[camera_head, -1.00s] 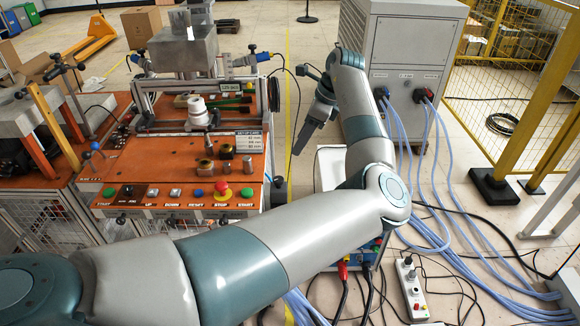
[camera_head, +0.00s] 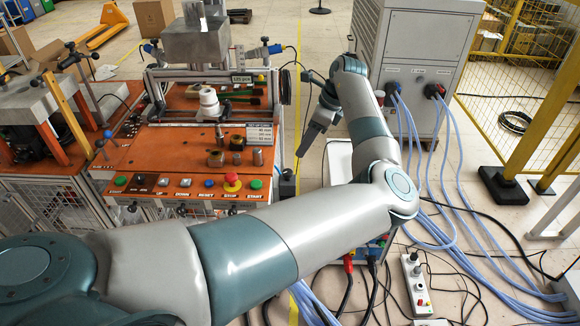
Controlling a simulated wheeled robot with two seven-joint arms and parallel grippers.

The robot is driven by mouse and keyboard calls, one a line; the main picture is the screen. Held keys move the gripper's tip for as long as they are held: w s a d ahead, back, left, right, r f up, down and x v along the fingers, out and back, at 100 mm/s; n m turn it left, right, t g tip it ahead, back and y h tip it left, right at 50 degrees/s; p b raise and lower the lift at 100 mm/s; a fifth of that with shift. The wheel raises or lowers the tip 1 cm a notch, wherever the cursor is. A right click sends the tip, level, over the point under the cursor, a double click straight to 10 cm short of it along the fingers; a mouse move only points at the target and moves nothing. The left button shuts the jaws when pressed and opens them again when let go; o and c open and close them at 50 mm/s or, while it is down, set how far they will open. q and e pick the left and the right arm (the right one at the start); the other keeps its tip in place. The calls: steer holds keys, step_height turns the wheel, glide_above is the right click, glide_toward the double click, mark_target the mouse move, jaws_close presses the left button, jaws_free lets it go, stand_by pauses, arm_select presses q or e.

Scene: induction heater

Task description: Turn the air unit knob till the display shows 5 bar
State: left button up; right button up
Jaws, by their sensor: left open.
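My left arm comes in from the left, crosses the front of the view and bends back at the right. My left gripper (camera_head: 308,143) hangs from its wrist in the free gap between the orange workbench (camera_head: 150,157) and the grey cabinet (camera_head: 420,50). It points down and a little left, looks empty and touches nothing that I can see. It is open, though its fingers overlap from this side. I cannot make out the air unit, its knob or its pressure display. My right gripper is not in view.
The workbench carries a press, several loose metal parts and a row of buttons with a red stop button (camera_head: 232,182). Blue cables run from the cabinet over the floor. A power strip (camera_head: 415,285) lies at the front right. A yellow fence (camera_head: 535,95) stands at the right.

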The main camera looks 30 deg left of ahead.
mark_target(288, 172)
arm_select(q)
steer(key=p+x, duration=0.2)
steer(key=x, duration=1.1)
steer(key=shift+d, duration=0.1)
steer(key=shift+c, duration=0.6)
steer(key=shift+r, duration=0.1)
steer(key=c, duration=0.9)
